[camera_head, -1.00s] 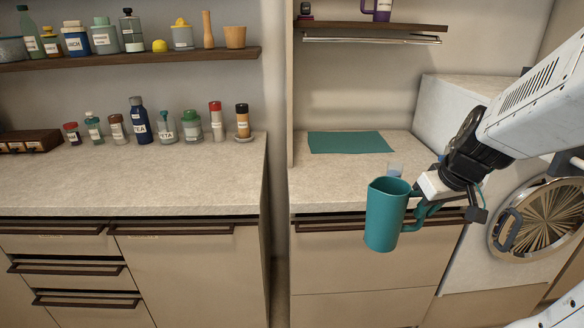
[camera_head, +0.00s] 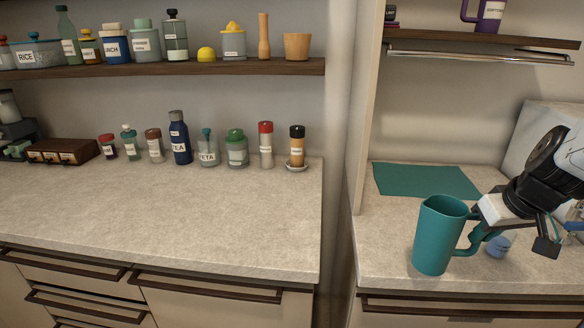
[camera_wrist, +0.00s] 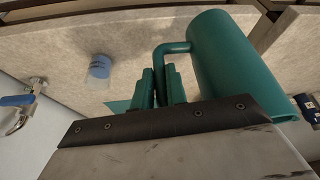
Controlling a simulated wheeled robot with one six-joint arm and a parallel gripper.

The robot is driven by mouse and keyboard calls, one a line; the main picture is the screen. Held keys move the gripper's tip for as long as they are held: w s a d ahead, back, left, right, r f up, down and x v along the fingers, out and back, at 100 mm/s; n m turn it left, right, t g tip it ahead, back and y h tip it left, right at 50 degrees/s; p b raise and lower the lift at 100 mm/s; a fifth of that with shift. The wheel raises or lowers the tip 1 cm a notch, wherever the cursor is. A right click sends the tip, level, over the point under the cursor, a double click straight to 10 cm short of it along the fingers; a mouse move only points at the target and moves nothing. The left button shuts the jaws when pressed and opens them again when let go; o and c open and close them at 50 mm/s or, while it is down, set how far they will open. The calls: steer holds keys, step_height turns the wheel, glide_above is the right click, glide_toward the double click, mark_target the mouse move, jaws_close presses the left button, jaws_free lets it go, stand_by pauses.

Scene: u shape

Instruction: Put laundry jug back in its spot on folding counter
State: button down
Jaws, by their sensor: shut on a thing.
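The laundry jug is a teal jug (camera_head: 437,236) with a side handle, upright in the head view. My gripper (camera_head: 481,240) is shut on the jug's handle, at its right side. In the wrist view the jug (camera_wrist: 238,62) hangs at the upper right, and the gripper fingers (camera_wrist: 164,88) close around its handle. The jug shows in front of the folding counter (camera_head: 385,262); I cannot tell whether its base touches the top. A flat teal mat (camera_head: 425,181) lies at the back of that counter, bare.
A small clear cup with a blue part (camera_head: 499,245) stands on the counter behind my gripper; it also shows in the wrist view (camera_wrist: 100,66). A divider panel (camera_head: 366,120) separates the left counter (camera_head: 160,205), with several labelled jars.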

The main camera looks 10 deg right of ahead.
steer(key=w+d+f, duration=0.2)
steer(key=w+d, duration=0.1)
steer(key=w, duration=0.4)
steer(key=w+d+f, duration=0.3)
steer(key=w, duration=0.4)
steer(key=shift+d, duration=0.15)
steer(key=shift+f, duration=0.15)
steer(key=c, duration=1.4)
jaws_free()
steer(key=v, duration=1.2)
steer(key=s+a+r+n+g+y, duration=0.1)
steer(key=s+a, duration=0.3)
steer(key=a, duration=0.4)
steer(key=s+a+r+g, duration=0.1)
steer(key=s+a, duration=0.3)
steer(key=a, duration=0.4)
steer(key=s+a+f, duration=0.1)
steer(key=s+a, duration=0.2)
steer(key=s, duration=0.3)
steer(key=s+a+f+g, duration=0.1)
steer(key=s+a, duration=0.3)
steer(key=s, duration=0.1)
steer(key=shift+s+f+h, duration=0.3)
steer(key=shift+s+f, duration=0.1)
